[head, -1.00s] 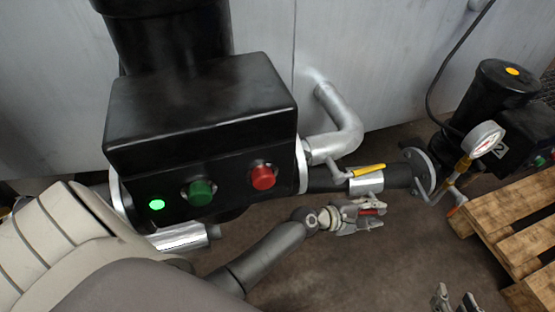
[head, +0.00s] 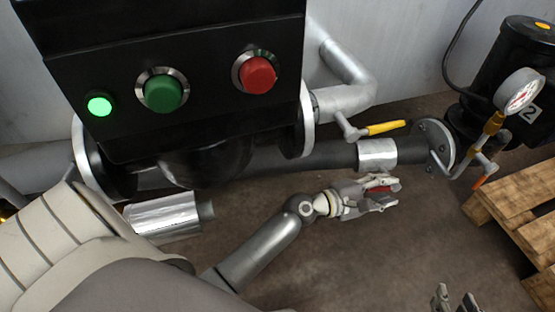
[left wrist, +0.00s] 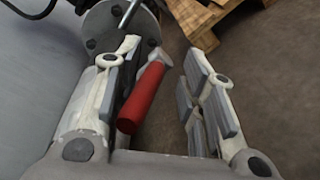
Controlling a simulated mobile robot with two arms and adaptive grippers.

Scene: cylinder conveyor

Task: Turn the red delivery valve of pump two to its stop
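A red valve handle lies between the fingers of my left gripper (head: 380,194); a small red part of it shows in the head view (head: 386,188). In the left wrist view the red handle (left wrist: 142,98) runs lengthwise between the fingers, nearer the left one, on a short silver lever. The left gripper (left wrist: 165,85) is open around it; I cannot tell if a finger touches it. Pump two (head: 515,70), black and marked 2, stands at the right. The fingertips of my right gripper (head: 456,302) show apart at the bottom edge.
A black control box (head: 205,115) with green and red buttons fills the upper left. A pipe (head: 320,155) runs behind my left gripper, with a yellow lever (head: 386,128) above it. A gauge (head: 520,91), an orange lever (head: 485,175) and a wooden pallet (head: 490,205) are at right.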

